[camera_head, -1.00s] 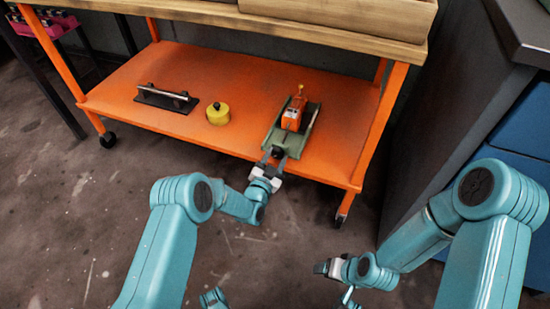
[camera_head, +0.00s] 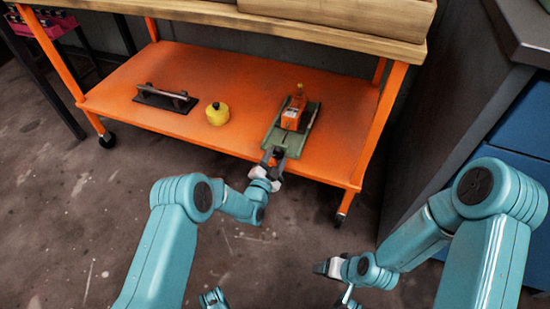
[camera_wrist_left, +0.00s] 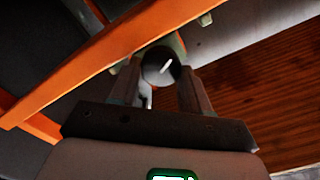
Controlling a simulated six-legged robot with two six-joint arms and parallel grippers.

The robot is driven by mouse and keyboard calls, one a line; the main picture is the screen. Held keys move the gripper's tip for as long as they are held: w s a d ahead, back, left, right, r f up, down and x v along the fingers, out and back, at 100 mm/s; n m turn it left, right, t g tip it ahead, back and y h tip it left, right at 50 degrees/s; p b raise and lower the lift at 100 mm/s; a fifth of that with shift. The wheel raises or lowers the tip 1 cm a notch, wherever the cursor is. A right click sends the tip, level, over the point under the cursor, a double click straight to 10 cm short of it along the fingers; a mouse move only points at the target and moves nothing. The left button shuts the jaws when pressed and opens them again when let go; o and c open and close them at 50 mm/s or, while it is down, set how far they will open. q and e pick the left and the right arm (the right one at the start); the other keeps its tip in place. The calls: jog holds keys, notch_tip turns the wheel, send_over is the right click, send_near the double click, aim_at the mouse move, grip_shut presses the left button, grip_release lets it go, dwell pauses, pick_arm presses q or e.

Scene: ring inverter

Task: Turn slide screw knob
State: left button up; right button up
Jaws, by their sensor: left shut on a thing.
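The slide unit (camera_head: 287,137) is a green base with an orange block (camera_head: 293,115) on top, on the right part of the orange shelf. Its near end points to the shelf's front edge. My left gripper (camera_head: 271,160) is at that near end. In the left wrist view, a round dark knob (camera_wrist_left: 160,68) with a white mark sits between the fingers of my left gripper (camera_wrist_left: 154,80), which are shut on it. My right gripper (camera_head: 328,268) is low in front of the shelf, away from the slide; its fingers are too small to read.
The orange shelf (camera_head: 240,80) also holds a yellow round object (camera_head: 217,114) and a dark plate with a bar handle (camera_head: 166,97), both left of the slide. A shelf leg (camera_head: 375,130) stands to the right. A dark cabinet (camera_head: 460,110) is further right.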

pick_arm(q)
jog(key=shift+f, duration=0.1)
jog(key=o, duration=1.1)
jog(key=shift+c, duration=0.2)
jog(key=shift+s, duration=0.1)
